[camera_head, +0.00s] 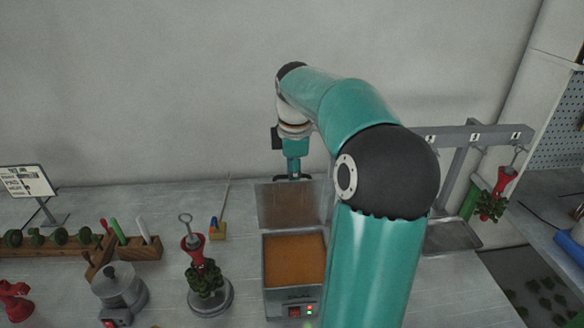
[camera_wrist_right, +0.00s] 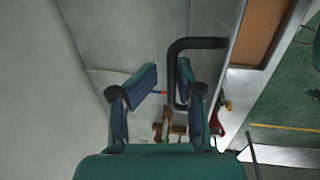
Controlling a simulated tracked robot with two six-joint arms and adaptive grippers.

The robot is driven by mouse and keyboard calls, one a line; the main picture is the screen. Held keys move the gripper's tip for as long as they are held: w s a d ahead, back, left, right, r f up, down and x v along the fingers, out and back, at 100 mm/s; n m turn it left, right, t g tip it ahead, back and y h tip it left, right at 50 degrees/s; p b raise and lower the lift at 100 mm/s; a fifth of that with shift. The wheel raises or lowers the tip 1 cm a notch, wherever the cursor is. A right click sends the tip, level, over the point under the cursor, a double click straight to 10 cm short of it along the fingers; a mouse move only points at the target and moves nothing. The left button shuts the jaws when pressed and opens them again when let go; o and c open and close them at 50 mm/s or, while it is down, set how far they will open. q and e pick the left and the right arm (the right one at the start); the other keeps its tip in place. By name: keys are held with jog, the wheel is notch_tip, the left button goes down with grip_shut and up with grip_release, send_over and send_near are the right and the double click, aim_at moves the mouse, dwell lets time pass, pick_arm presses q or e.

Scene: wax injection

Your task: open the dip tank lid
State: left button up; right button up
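The dip tank (camera_head: 268,275) stands on the bench, with orange wax (camera_head: 294,258) exposed in its open top. Its lid (camera_head: 288,206) is raised at the tank's back edge, its brownish inner face showing. My right gripper (camera_head: 293,177) is at the lid's upper edge, pointing down. In the wrist view the two fingers of the right gripper (camera_wrist_right: 170,88) are apart. A black bent handle (camera_wrist_right: 190,43) passes between them, close to the right-hand finger; I cannot tell whether they touch. My left gripper is not in view.
A red-topped wax tree on a round base (camera_head: 209,296), a metal pot (camera_head: 120,288) and a wooden tool rack (camera_head: 135,248) stand left of the tank. A rack with a hanging wax tree (camera_head: 492,203) and a tray (camera_head: 452,236) is right.

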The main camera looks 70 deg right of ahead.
notch_tip(320, 180, up, 12)
jog(key=a, duration=0.2)
jog(key=shift+s+f, duration=0.2)
jog(key=shift+s, duration=0.25)
